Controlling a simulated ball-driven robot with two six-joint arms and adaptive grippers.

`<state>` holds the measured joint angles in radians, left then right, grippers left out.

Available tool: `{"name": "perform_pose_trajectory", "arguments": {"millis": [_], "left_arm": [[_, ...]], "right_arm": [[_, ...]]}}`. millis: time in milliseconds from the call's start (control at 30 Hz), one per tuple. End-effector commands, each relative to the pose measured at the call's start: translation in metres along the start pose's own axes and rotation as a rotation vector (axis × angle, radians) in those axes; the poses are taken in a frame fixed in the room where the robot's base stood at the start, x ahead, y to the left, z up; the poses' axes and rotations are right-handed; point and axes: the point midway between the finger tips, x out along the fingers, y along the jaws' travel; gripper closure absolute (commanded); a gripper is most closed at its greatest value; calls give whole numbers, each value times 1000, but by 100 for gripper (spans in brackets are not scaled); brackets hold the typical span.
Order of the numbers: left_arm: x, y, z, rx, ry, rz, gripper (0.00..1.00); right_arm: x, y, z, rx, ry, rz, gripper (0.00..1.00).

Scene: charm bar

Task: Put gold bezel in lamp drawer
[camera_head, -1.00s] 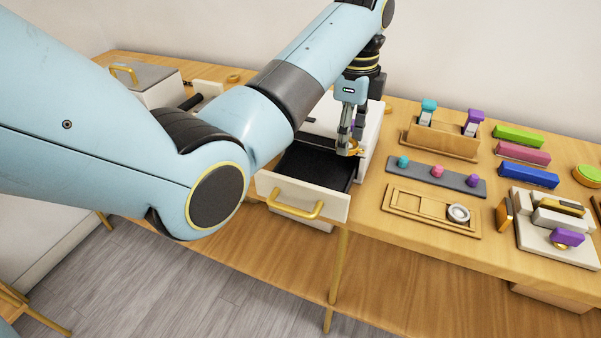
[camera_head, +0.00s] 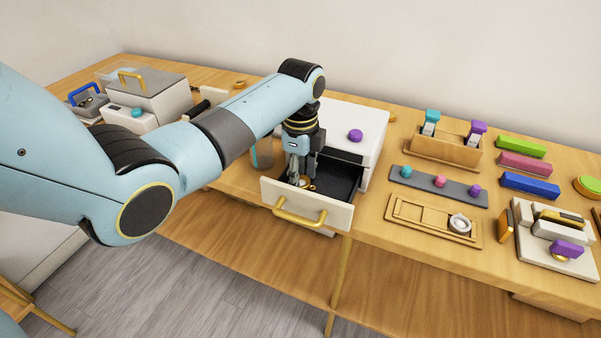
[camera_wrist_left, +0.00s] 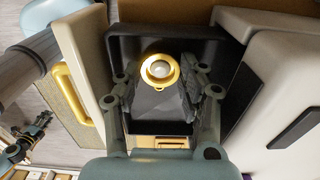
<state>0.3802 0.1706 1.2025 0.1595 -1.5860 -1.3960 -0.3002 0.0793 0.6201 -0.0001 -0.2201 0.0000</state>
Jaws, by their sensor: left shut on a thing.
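The gold bezel (camera_wrist_left: 158,70) is a gold ring with a pale round centre. My left gripper (camera_head: 301,182) is shut on it. In the head view the gripper points down into the open lamp drawer (camera_head: 333,216), near its front panel, and the bezel is mostly hidden behind the fingers. The drawer has a white front, a gold handle (camera_head: 299,217) and a black inside. In the left wrist view the bezel shows between the fingertips, over the dark drawer inside. I cannot tell whether it touches the drawer floor.
The white cabinet (camera_head: 372,140) with a purple knob (camera_head: 355,135) stands behind the drawer. To the right are a grey strip (camera_head: 410,177) with coloured knobs and a wooden tray (camera_head: 408,212) with a round ring piece. A grey-lidded box (camera_head: 150,88) stands at the left.

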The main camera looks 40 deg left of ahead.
Motion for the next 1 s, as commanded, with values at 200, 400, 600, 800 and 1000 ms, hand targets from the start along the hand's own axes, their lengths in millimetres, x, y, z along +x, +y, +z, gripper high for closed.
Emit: {"name": "perform_pose_trajectory", "arguments": {"millis": [200, 400, 600, 800, 1000], "left_arm": [[3, 0, 0, 0, 0, 1, 79], [2, 0, 0, 0, 0, 0, 50], [-2, 0, 0, 0, 0, -1, 50], [-33, -1, 0, 1, 1, -4, 50], [-78, -1, 0, 0, 0, -5, 50]], "right_arm": [[1, 2, 0, -1, -1, 3, 64], [1, 2, 0, -1, -1, 3, 64], [-1, 2, 0, -1, -1, 3, 64], [0, 2, 0, -1, -1, 2, 64], [2, 1, 1, 0, -1, 1, 64]]}}
